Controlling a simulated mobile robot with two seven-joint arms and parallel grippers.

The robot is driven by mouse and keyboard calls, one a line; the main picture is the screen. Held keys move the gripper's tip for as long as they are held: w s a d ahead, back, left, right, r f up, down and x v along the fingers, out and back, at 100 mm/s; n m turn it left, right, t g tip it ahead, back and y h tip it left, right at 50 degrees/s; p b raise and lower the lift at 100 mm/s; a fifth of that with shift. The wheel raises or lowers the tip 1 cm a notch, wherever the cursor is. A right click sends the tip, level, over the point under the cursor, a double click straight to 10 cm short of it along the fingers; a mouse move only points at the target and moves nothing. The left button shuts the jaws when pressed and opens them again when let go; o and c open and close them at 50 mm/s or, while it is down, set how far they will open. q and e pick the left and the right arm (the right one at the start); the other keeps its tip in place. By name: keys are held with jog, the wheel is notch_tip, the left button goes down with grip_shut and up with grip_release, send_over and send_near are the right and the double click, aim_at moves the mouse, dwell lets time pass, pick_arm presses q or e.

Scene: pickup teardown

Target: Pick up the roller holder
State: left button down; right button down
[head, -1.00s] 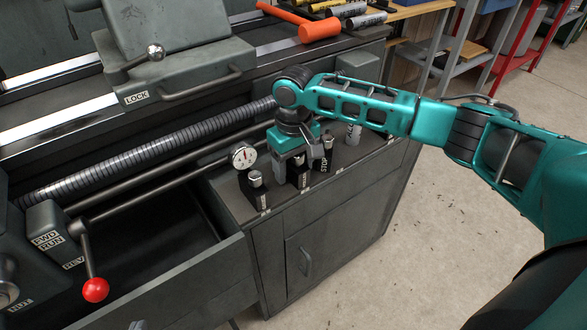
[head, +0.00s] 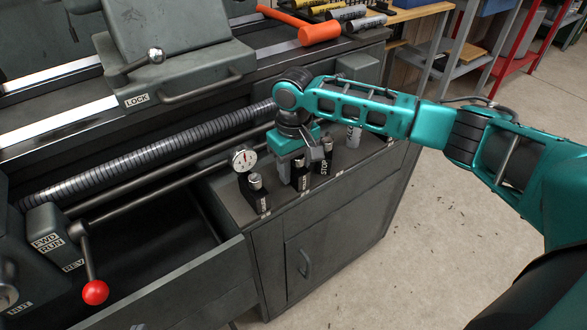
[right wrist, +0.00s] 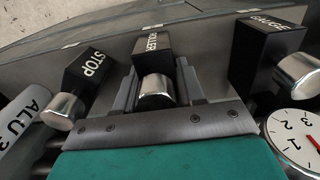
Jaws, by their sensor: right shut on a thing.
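The roller holder (head: 300,179) is a black block with a bright metal cylinder, standing on the grey cabinet top between two similar black holders. In the right wrist view, its face (right wrist: 155,44) reads "ROLLER". My right gripper (head: 299,163) comes down on it from above, and its fingers (right wrist: 156,80) are shut on the block, one on each side. The gripper partly hides the holder in the head view. I cannot see a clear gap below the holder. My left gripper is not in view.
The STOP holder (head: 327,156) stands close on the right, the gauge holder (head: 257,194) on the left. A dial (head: 243,158) and a labelled white cylinder (head: 353,136) are near. An open drawer (head: 150,290) lies at lower left, a lead screw (head: 150,155) behind.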

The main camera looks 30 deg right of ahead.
jog(key=shift+r, duration=0.1)
